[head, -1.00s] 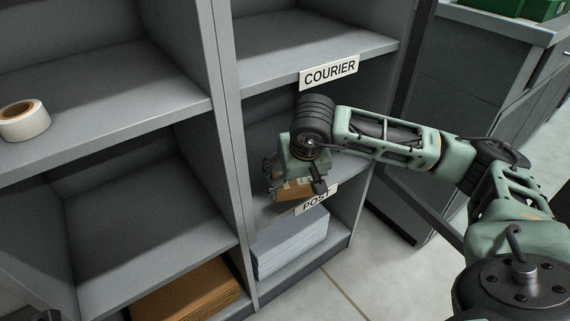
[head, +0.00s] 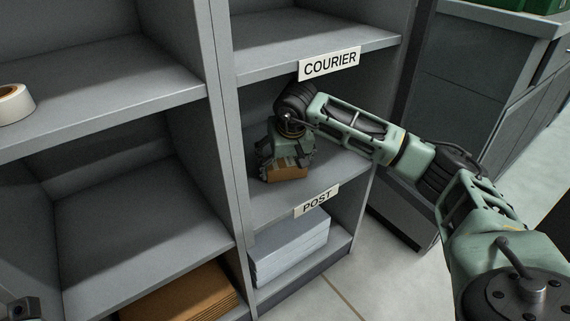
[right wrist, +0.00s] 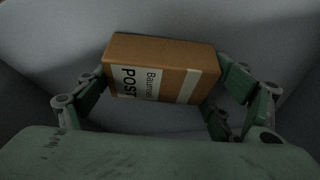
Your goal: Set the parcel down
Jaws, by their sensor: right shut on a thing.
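The parcel is a small brown cardboard box (head: 287,173) with a white label reading POST, which shows in the right wrist view (right wrist: 150,70). The gripper points down inside the bay between the COURIER sign (head: 330,64) and the POST sign (head: 316,201). The parcel is low over the shelf (head: 335,174) that carries the POST sign, behind its front edge. I cannot tell whether its underside touches the shelf. My left gripper cannot be made out.
A grey upright (head: 226,120) stands close left of my right gripper. White paper (head: 290,250) lies in the bay below, and brown sheets (head: 185,295) lie at lower left. A tape roll (head: 13,104) sits on the left shelf. The POST shelf is bare around the parcel.

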